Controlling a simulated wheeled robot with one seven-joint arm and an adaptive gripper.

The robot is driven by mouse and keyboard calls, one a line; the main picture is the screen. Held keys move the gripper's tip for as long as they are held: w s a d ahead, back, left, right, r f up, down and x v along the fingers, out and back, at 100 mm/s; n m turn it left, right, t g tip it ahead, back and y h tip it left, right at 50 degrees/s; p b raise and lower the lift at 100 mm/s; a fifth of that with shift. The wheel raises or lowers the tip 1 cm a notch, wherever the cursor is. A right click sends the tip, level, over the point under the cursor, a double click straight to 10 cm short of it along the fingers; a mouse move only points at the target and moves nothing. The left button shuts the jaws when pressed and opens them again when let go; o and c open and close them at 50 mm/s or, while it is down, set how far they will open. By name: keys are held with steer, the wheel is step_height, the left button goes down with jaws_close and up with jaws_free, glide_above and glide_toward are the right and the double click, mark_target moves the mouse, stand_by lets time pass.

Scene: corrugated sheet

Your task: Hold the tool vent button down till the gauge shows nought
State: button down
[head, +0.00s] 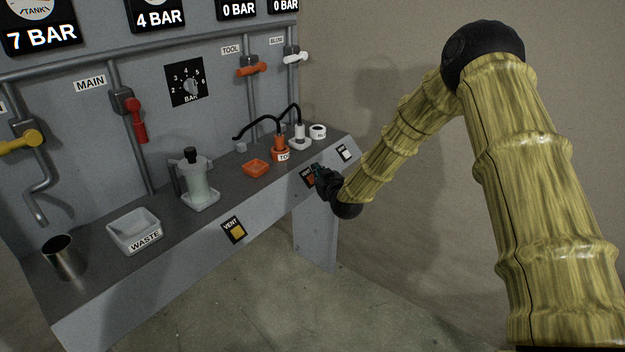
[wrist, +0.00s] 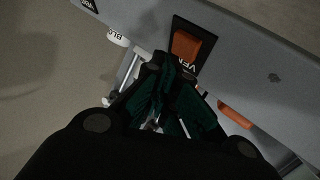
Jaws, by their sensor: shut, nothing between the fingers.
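The orange vent button (head: 309,180) sits on the sloping front of the bench; in the wrist view it shows as an orange block (wrist: 187,45) on a black plate lettered VENT, partly covered by a finger. My gripper (head: 317,170) is shut and empty, its fingertips (wrist: 172,68) right at the button's lower edge in the wrist view. I cannot tell whether they touch or press it. The gauge above the TOOL pipe (head: 237,9) reads 0 BAR; its upper part is cut off by the frame's top.
A yellow vent button (head: 238,231) lies to the left and a white one (head: 344,153) to the right. The bench holds a waste tray (head: 133,231), metal cup (head: 63,258), orange dish (head: 256,168) and orange tool socket (head: 280,147). Other gauges read 7, 4 and 0 BAR.

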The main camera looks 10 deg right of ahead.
steer(key=shift+r, duration=0.1)
steer(key=s+d+r+p, duration=0.2)
steer(key=s+r, duration=0.1)
steer(key=shift+r, duration=0.2)
stand_by(0.4)
steer(key=shift+w, duration=0.1)
steer(key=s+a+f+m+g+p, duration=0.1)
steer(key=s+a+f+g, duration=0.25)
steer(key=s+f, duration=1)
steer(key=s+a+f+m+g+p, duration=0.15)
steer(key=s+f+g, duration=0.35)
steer(key=s+f, duration=0.85)
steer(key=s+f+g, duration=0.1)
steer(key=s+g, duration=0.1)
steer(key=s, duration=0.9)
steer(key=s+f+m+g+h, duration=0.1)
steer(key=s+f+g, duration=0.1)
steer(key=s, duration=1)
steer(key=s+f+g, duration=0.2)
steer(key=s+g, duration=0.1)
steer(key=s, duration=0.9)
steer(key=shift+s+d+f+g, duration=0.15)
steer(key=shift+d+f+g, duration=0.1)
steer(key=shift+d+g, duration=0.1)
